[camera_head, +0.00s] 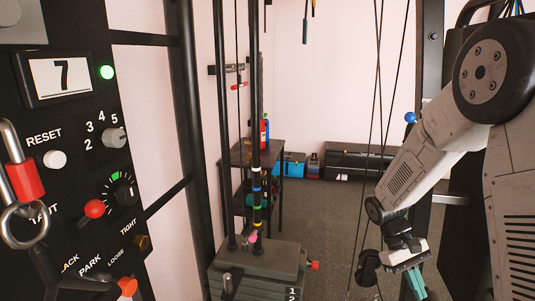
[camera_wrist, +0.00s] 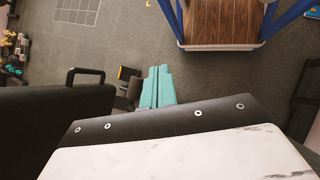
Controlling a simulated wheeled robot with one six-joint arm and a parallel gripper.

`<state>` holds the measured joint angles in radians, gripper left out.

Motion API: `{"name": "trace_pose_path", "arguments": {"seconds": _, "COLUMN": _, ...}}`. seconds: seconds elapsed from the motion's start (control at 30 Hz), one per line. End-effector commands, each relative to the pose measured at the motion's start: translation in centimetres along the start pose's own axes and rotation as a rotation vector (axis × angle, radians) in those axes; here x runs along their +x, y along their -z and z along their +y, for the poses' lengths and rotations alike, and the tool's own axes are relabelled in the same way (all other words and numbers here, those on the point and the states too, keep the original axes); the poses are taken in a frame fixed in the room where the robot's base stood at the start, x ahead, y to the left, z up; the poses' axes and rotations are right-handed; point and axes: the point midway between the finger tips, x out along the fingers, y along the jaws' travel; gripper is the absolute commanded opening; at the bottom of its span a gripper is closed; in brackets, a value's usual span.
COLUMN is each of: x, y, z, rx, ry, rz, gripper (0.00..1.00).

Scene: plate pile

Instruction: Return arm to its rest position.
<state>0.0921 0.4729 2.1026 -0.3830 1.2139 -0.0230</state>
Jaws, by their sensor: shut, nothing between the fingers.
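My gripper (camera_head: 415,286) hangs at the lower right of the head view, below my bent arm. Its teal fingers point down and are cut by the picture's lower edge. In the wrist view the teal fingers (camera_wrist: 157,87) lie side by side, closed, with nothing between them. A pale panel with a bolted black edge fills the lower foreground there and hides the gripper's base. The gripper is in the air, to the right of the weight plate stack (camera_head: 258,272) and apart from it.
A control panel (camera_head: 75,140) with knobs and a display reading 7 stands at the left. Dark posts and cables (camera_head: 375,150) rise around the stack. A small black table (camera_head: 255,155) and low boxes stand at the back. Open grey floor (camera_head: 320,225) lies between. A wooden platform (camera_wrist: 222,22) shows in the wrist view.

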Motion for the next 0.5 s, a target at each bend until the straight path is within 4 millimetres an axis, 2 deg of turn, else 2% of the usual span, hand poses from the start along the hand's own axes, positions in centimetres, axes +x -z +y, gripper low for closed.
{"name": "trace_pose_path", "arguments": {"seconds": 0.03, "x": -1.3, "y": -1.9, "z": -0.6, "rx": 0.022, "ry": 0.019, "rz": 0.035, "gripper": 0.00}}
{"name": "trace_pose_path", "arguments": {"seconds": 0.2, "x": -4.1, "y": -7.6, "z": -2.9, "rx": 0.083, "ry": 0.091, "rz": 0.136, "gripper": 0.00}}
{"name": "trace_pose_path", "arguments": {"seconds": 0.5, "x": -6.4, "y": -16.6, "z": -7.1, "rx": 0.158, "ry": 0.204, "rz": 0.335, "gripper": 0.00}}
